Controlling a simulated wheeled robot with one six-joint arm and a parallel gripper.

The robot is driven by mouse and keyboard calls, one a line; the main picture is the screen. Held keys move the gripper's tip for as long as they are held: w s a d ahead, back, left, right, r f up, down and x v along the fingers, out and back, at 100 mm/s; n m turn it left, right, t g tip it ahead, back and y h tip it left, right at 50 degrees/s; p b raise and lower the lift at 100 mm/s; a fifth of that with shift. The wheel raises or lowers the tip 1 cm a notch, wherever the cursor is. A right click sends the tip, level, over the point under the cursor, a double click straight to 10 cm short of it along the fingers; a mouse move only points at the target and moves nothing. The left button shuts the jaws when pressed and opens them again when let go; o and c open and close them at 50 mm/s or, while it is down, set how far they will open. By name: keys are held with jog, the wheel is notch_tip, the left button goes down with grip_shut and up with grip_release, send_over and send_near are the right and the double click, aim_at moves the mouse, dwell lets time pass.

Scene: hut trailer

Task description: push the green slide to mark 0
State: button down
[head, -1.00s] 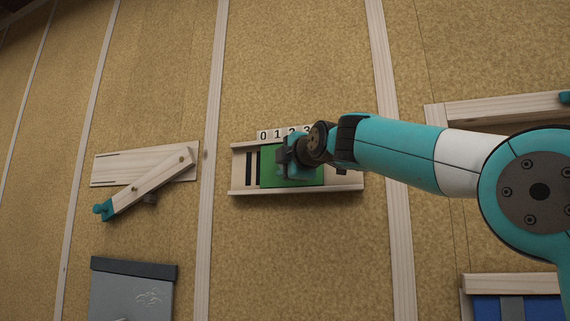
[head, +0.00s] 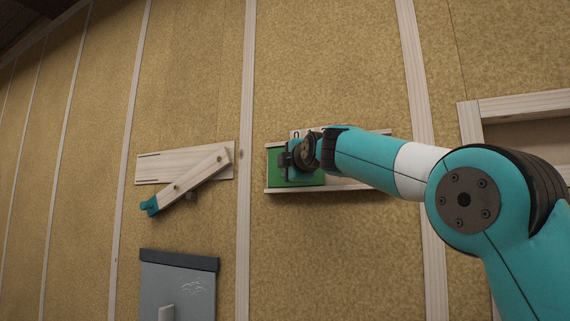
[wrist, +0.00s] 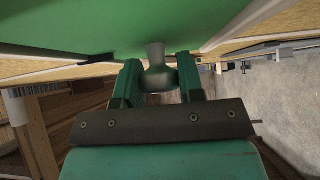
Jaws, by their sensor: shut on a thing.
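The green slide (head: 274,171) sits at the left end of its wooden rail frame (head: 358,186) on the wall. My gripper (head: 287,160) is in front of the slide. In the wrist view, my gripper's two teal fingers (wrist: 159,82) are on either side of a grey knob (wrist: 157,60) that sticks out from the green slide (wrist: 110,28), and they are shut on it.
A wooden lever (head: 190,178) with a teal end is mounted on a board to the left, beyond a vertical batten (head: 246,220). A grey panel (head: 180,285) is below it. A wooden frame (head: 525,104) is at the right. Wall below the rail is bare.

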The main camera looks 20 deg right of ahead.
jog(key=c, duration=0.8)
grip_release()
jog(key=shift+w+a, duration=0.1)
jog(key=shift+a, duration=0.15)
jog(key=shift+o, duration=0.2)
jog(key=shift+d, duration=0.1)
jog(key=shift+s+f+b, duration=0.1)
jog(key=shift+s+b, duration=0.35)
jog(key=s+b, duration=0.8)
jog(key=s, duration=0.8)
jog(key=shift+s, duration=0.3)
